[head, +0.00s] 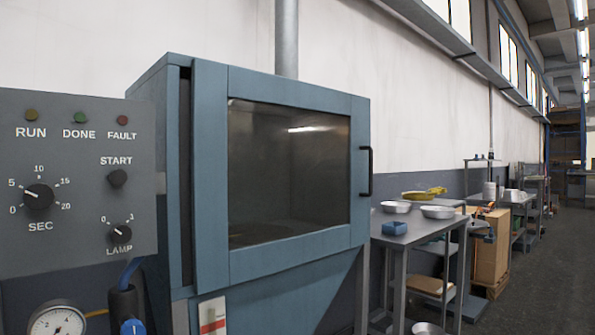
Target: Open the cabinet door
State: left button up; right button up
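The blue-grey cabinet (165,105) fills the middle of the head view. Its door (215,180) has a large dark window (290,170) and looks closed or nearly so; a dark vertical gap shows along its left edge. The black door handle (368,172) is upright on the door's right side. The inside is dim through the glass, and I cannot make out anything in it. Neither of my grippers shows in this view, so nothing is seen touching the handle.
A grey control panel (80,180) with knobs and lamps stands at the left, above a round gauge (58,322). A metal table (425,228) right of the cabinet holds metal bowls (437,212) and a blue block (394,228). Open floor (545,285) lies at the far right.

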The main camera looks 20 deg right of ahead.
aim_at(216, 267)
jog(key=i+j, duration=0.2)
jog(key=i, duration=0.2)
jog(key=i+j+z, duration=0.1)
jog(key=z, duration=1.05)
jog(key=i+j, duration=0.1)
